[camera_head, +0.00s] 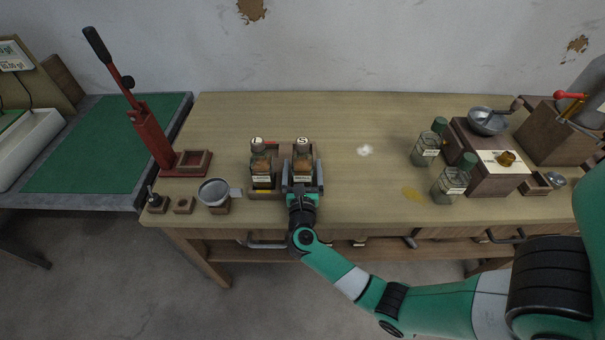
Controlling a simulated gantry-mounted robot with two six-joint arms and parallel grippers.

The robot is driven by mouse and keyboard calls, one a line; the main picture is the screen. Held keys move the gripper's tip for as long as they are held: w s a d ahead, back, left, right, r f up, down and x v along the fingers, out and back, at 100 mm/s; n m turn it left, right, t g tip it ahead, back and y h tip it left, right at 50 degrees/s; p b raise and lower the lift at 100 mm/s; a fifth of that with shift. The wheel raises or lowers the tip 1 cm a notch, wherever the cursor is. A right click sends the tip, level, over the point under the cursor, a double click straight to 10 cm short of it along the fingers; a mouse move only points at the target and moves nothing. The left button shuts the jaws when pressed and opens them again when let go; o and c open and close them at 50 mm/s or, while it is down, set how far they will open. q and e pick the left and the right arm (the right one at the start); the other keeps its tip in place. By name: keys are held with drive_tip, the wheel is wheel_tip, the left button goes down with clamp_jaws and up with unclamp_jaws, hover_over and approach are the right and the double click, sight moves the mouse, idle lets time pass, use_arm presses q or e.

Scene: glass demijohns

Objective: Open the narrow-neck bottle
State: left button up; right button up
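Two small glass bottles with round lettered tops stand side by side in a wooden holder on the workbench. The left bottle (262,170) is dark inside with a pale label. The right bottle (302,161) has an "S" on its top and brownish contents. My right gripper (302,178) comes in from the front, with its fingers on either side of the "S" bottle's lower part. I cannot tell whether they touch it. Two glass jars with green lids, one further back (427,149) and one nearer (449,184), stand to the right. I cannot tell which one is the narrow-neck bottle. My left gripper is not in view.
A red lever press (151,135) and a grey cup (214,192) stand at left. A hand grinder (487,122) and wooden boxes stand at right.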

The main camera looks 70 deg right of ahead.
drive_tip(key=shift+c, duration=0.3)
clamp_jaws()
drive_tip(key=shift+r, duration=0.1)
